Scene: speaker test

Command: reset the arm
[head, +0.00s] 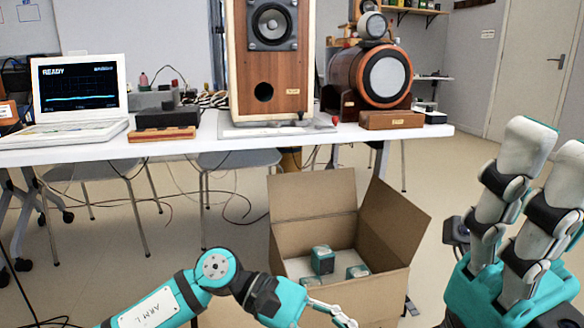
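My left arm, marked "ARM L", reaches in from the bottom left. Its gripper (332,312) is low in the head view, in front of the open cardboard box (300,245). Its pale fingers are small and partly cut off by the bottom edge, so I cannot tell how far apart they are. My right gripper (552,150) is large and close at the right edge. Its two white fingers with black bands point up, with a gap between them and nothing seen in it. The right arm behind it is mostly out of view.
A white table (90,152) crosses the back, bearing a laptop (80,95) reading READY, a tall wooden speaker (290,85) and a round-fronted speaker (385,78). The box on the floor holds several teal-and-white blocks (322,260). Cables and chairs are under the table.

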